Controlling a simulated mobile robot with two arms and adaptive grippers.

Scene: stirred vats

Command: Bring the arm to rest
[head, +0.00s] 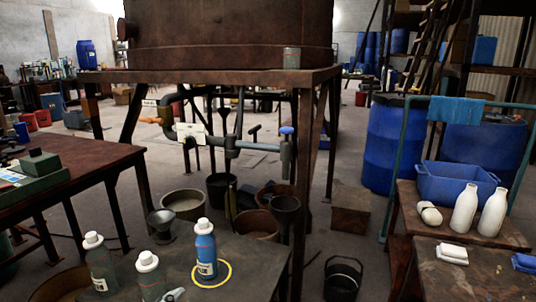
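Neither of my arms nor grippers shows in the head view. In front of me is a dark table (245,262) with a blue bottle (205,250) with a white cap standing inside a yellow ring (228,276). Two grey-green bottles with white caps, one left (100,262) and one nearer (150,277), stand to its left. A small pale grey object is cut off at the bottom edge beside the nearer bottle; I cannot tell what it is.
A large rusty vat (230,35) stands on a frame, with pipes and a blue-handled valve (287,140) below. At right, a blue bin (455,185) and two white bottles stand on a bench. A brown table (75,160) is left.

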